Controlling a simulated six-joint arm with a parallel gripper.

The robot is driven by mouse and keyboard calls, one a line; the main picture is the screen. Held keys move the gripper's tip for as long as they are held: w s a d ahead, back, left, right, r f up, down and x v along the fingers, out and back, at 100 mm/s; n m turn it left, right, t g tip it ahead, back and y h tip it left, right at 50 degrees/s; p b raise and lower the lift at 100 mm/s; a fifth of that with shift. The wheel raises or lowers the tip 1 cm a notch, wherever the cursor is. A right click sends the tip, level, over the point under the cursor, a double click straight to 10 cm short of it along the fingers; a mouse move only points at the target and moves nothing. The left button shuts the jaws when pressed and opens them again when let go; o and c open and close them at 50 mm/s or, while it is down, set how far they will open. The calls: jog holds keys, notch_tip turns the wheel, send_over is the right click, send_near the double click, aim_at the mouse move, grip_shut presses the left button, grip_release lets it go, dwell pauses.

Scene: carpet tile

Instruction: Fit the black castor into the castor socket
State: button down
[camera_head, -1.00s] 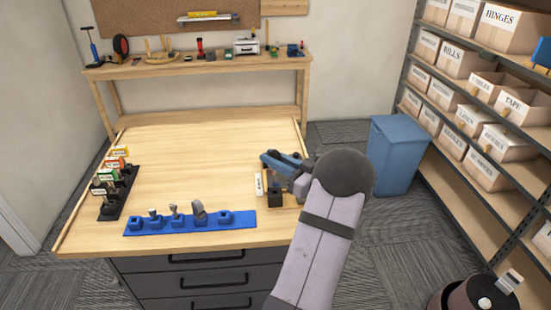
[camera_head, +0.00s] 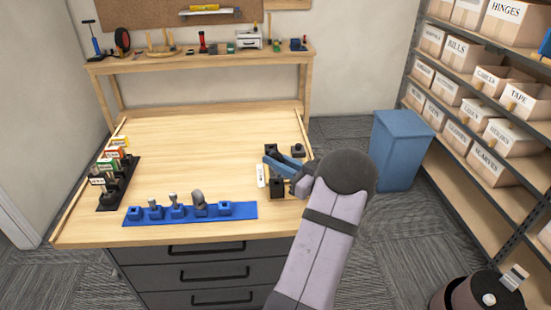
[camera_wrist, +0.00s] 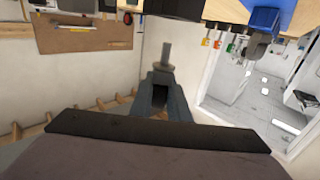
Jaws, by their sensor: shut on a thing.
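My gripper (camera_head: 280,164) has blue fingers and is low over the right side of the bench, beside several black blocks. In the wrist view my gripper (camera_wrist: 164,76) is shut on a piece with a grey stem (camera_wrist: 166,54) sticking out past the fingertips. This seems to be the black castor; its wheel is mostly hidden between the fingers. A black block (camera_head: 277,188) stands in front of the fingers next to a white label card (camera_head: 261,175). I cannot tell for sure which block is the castor socket. The stem's gap to a socket does not show.
A blue rack (camera_head: 240,210) at the bench's front holds several sockets, some with grey castors. A black stand (camera_head: 118,190) with coloured labels is at the left. The bench's middle is clear. A blue bin (camera_head: 400,150) and shelves of boxes stand right.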

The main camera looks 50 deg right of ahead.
jog(key=shift+f+b, duration=0.3)
jog(key=shift+f, duration=0.35)
jog(key=shift+f, duration=0.75)
dwell(2.3)
jog(key=shift+r, duration=0.45)
jog(key=shift+f, duration=0.7)
dwell(1.8)
jog(key=c, duration=1.6)
grip_release()
jog(key=shift+r, duration=0.15)
notch_tip(320, 180, up, 10)
jog(key=shift+f+b, duration=0.1)
jog(key=shift+b, duration=1)
